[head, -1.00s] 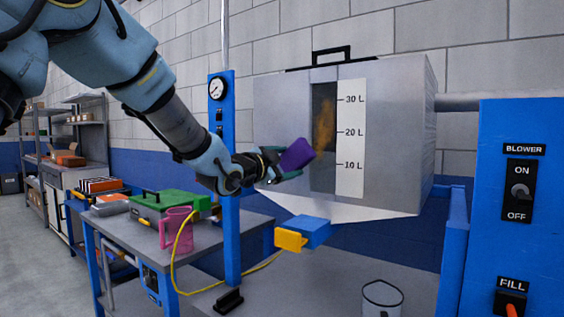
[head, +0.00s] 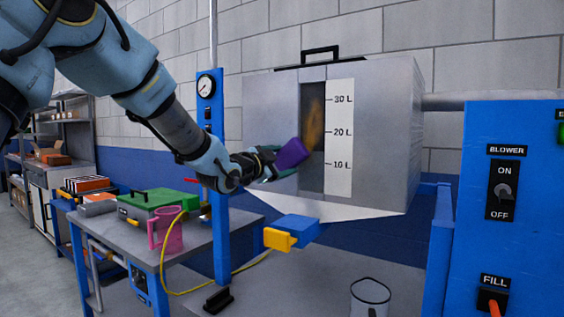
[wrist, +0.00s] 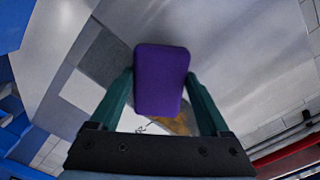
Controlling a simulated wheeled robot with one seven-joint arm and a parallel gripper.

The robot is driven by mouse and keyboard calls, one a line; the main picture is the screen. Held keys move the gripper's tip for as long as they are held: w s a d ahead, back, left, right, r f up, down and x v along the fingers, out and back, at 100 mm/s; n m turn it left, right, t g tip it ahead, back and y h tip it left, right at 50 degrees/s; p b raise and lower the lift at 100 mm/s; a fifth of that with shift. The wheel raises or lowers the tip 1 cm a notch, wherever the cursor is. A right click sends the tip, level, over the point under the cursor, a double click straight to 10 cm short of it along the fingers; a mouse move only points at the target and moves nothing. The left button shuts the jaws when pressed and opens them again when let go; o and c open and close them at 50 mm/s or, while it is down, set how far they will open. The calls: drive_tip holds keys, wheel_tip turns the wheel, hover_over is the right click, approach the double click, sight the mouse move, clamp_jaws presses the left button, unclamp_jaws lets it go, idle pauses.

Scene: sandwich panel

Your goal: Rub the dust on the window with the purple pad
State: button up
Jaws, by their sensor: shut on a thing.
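My gripper (head: 272,165) is shut on the purple pad (head: 292,153). In the wrist view the pad (wrist: 161,80) sits between the two green fingers, and my gripper (wrist: 160,92) shows below it. The window (head: 312,178) is a dark upright strip in the front of the grey hopper. Brown-orange dust (head: 314,125) covers its upper and middle part; some dust (wrist: 178,124) also shows in the wrist view, partly hidden by the pad. The pad is at the window's left edge, beside the dust's lower end. I cannot tell whether it touches the glass.
The grey hopper (head: 385,130) has a white litre scale (head: 339,150) right of the window. A blue and yellow valve handle (head: 281,239) sticks out below. A blue post with a gauge (head: 206,86) stands left. A blue panel (head: 510,240) is at right. A pink jug (head: 166,232) stands on the bench.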

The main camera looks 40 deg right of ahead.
drive_tip(key=shift+x, duration=0.9)
drive_tip(key=shift+s+d, duration=0.1)
